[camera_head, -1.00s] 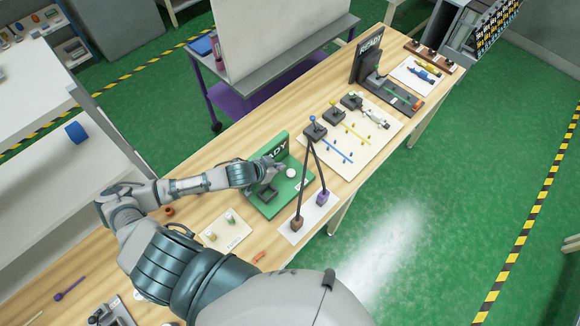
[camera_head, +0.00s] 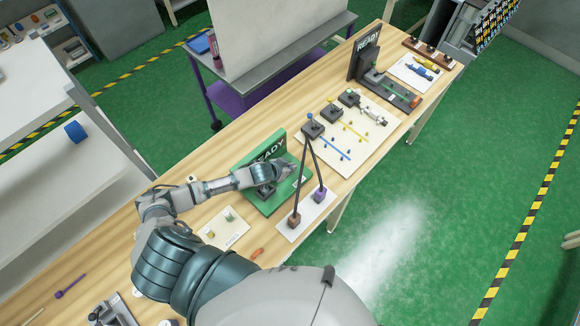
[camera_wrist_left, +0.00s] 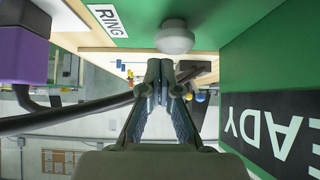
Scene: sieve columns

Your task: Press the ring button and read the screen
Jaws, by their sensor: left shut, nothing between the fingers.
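A green stand (camera_head: 274,205) on the wooden bench carries a black screen (camera_head: 268,151) that reads READY. The screen also shows, upside down, in the left wrist view (camera_wrist_left: 275,130). The round white button (camera_wrist_left: 175,37) sits on the green base, beside a white label (camera_wrist_left: 108,20) reading RING. My left gripper (camera_head: 287,170) is shut and empty over the base. Its fingertips (camera_wrist_left: 164,68) appear just short of the button in the left wrist view; I cannot tell whether they touch it. In the head view the gripper hides the button. My right gripper is not in view.
Two dark rods rise from a brown block (camera_head: 294,220) and a purple block (camera_head: 319,194) close right of the stand. A white card (camera_head: 224,228) with small pieces lies nearer. Further along the bench are a pegged board (camera_head: 357,139) and another READY screen (camera_head: 368,42).

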